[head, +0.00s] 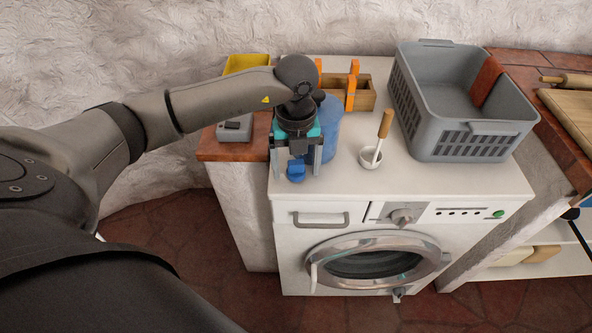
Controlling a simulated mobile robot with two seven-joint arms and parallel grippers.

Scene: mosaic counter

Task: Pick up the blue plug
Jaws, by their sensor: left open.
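The blue plug (296,170) is a small blue piece on the white top of the washing machine, near its front left edge. My left gripper (297,164) points down over it, with its two fingers apart. The plug shows between or just in front of the fingertips; I cannot tell whether they touch it. The gripper body hides the area behind the plug. My right gripper is not in view.
A blue cylindrical container (329,128) stands close behind the gripper. A grey basket (470,128), wooden box (366,97), yellow bin (246,63) and grey device (235,128) surround. The front right top is clear.

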